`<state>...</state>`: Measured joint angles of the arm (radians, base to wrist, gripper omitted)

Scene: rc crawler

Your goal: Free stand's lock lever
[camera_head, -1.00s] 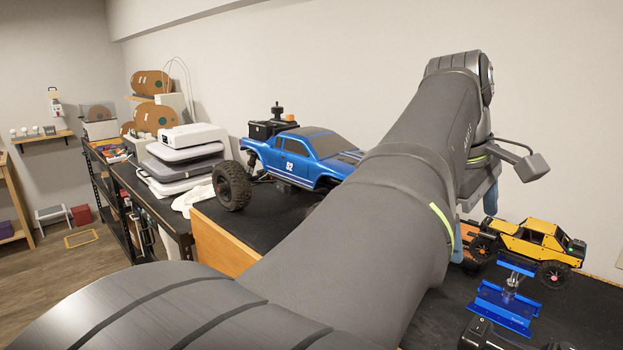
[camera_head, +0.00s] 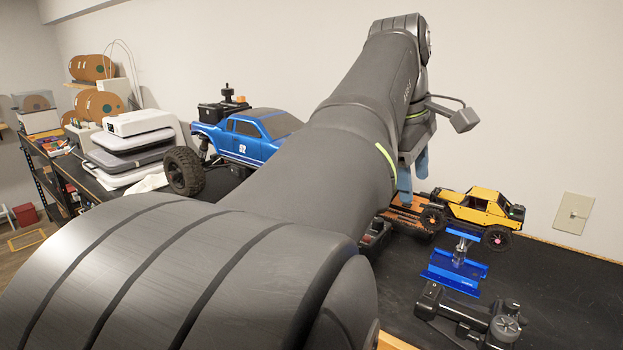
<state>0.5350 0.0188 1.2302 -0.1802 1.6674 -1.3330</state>
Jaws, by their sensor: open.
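A blue stand (camera_head: 453,271) with a silver post and a small blue top plate is on the black bench at the right. I cannot make out its lock lever at this size. My gripper (camera_head: 413,174) points down, with blue fingers, left of the yellow crawler and above and behind the stand in the picture. It is open and holds nothing I can see. My own arm hides part of the gripper and much of the bench.
A yellow crawler (camera_head: 473,209) is behind the stand, beside an orange tray-like part (camera_head: 408,214). A black device (camera_head: 465,316) lies in front of the stand. A blue truck (camera_head: 245,136) is at left, beyond my arm. Bare bench (camera_head: 570,290) shows at right.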

